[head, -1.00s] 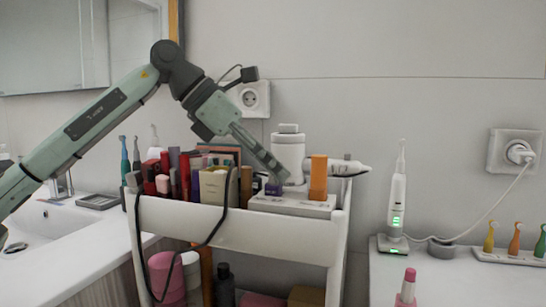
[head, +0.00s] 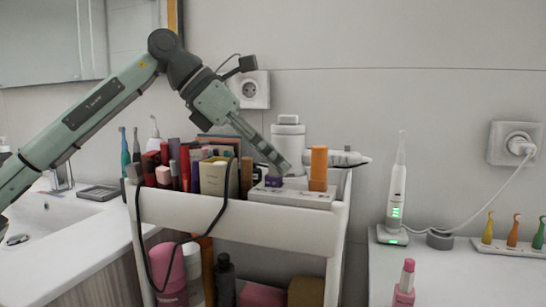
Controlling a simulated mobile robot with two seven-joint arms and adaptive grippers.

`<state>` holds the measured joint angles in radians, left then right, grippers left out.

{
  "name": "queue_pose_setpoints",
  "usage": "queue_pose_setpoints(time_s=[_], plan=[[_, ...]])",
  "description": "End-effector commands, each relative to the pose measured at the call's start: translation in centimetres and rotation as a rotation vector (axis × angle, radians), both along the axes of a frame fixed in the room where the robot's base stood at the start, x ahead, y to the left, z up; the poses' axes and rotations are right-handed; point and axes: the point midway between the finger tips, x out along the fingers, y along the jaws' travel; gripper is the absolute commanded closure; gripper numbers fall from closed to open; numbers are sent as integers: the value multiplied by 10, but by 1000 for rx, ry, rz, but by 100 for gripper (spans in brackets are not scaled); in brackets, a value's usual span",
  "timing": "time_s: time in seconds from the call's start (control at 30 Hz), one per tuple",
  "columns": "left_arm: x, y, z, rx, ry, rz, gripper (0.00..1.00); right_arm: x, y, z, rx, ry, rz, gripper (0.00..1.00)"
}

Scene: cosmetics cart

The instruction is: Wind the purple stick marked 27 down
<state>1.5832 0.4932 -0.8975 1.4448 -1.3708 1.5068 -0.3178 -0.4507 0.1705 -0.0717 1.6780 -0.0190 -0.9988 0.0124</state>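The purple stick (head: 273,181) stands low on the white box on the cart's top tray, and only its small purple base shows clearly. My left gripper (head: 283,168) reaches down from the upper left, with its fingertips right at the top of the purple stick. The fingers overlap in this view, so I cannot tell whether they are shut on it. The mark 27 is too small to read. My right gripper is not in view.
An orange stick (head: 318,168) stands close to the right on the same white box (head: 294,195). A white jar (head: 288,143) is behind. Several cosmetics crowd the left of the cart (head: 235,223). A black cable (head: 222,207) hangs over its front. A toothbrush (head: 396,195) stands on the right counter.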

Motion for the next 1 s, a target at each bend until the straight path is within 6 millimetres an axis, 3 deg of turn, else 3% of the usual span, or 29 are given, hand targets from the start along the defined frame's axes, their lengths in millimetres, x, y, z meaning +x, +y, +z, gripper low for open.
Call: queue_pose_setpoints(time_s=[0.6,1.0], plan=[[-17,74,77,-1,-2,1,64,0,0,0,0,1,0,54],[-19,81,83,-1,-1,1,64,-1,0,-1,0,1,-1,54]])
